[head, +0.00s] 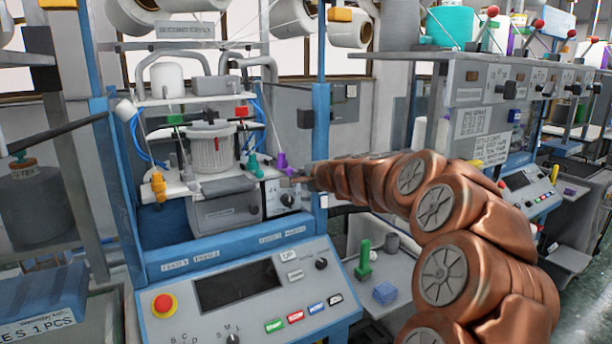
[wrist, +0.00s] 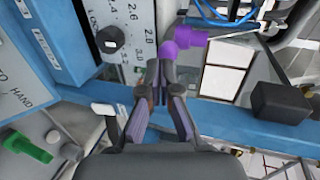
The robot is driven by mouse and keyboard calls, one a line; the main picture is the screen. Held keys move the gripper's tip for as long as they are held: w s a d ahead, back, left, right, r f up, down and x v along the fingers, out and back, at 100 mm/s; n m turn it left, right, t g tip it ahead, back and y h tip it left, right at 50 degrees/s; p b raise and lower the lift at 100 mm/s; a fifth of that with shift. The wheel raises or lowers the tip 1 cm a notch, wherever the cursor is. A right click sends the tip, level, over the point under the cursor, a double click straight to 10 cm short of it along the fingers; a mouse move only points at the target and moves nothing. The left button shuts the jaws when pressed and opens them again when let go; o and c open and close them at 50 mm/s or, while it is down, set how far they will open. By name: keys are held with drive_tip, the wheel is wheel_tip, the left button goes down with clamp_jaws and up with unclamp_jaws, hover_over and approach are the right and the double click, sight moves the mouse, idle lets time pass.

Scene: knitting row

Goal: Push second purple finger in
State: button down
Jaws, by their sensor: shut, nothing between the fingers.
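The purple finger (head: 282,163) stands at the right end of the white knitting unit, just left of my gripper. It also shows in the wrist view (wrist: 190,38), with its rounded end at my fingertips. My gripper (head: 298,179) reaches in from the right at about the height of the purple finger's base. In the wrist view my gripper (wrist: 162,68) is shut and its fingertips are empty. I cannot tell whether the tips touch the purple finger. A green finger (head: 254,167) and an orange finger (head: 158,187) sit on the same unit, to the left.
A grey box with a dial (head: 287,199) is below the fingertips. The control panel (head: 240,290) with a red stop button (head: 163,303) is in front. A blue post (head: 321,100) rises beside my gripper. A shelf (head: 395,268) at lower right holds green and blue pieces.

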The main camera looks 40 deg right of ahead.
drive_tip(key=shift+w, duration=0.65)
drive_tip(key=shift+w+d+p, duration=0.15)
drive_tip(key=shift+w+p, duration=0.4)
drive_tip(key=shift+w, duration=1.2)
drive_tip(key=shift+s, duration=0.15)
drive_tip(key=b, duration=0.3)
approach(291, 169)
drive_tip(key=shift+s+f, duration=0.1)
drive_tip(key=shift+s, duration=1.8)
